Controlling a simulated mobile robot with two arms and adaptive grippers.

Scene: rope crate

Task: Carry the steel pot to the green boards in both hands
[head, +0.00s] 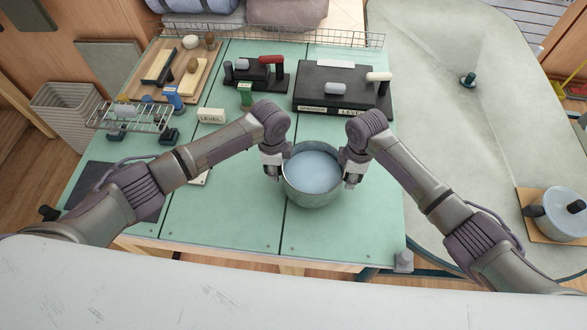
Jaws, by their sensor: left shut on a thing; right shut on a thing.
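The steel pot (311,194) is a round, open grey vessel with a pale bluish inside, upright over the front middle of the green boards (225,225). My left gripper (272,172) is shut on the pot's left side. My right gripper (351,178) is shut on its right side. The fingers hide the parts of the pot that they hold. I cannot tell whether the pot's bottom touches the boards or hangs just above them.
Behind the pot stand a black case (343,88) and a small green item (246,94). A wire rack (130,117) and a wooden tray (180,70) are at the left. A lidded pot (556,215) sits far right.

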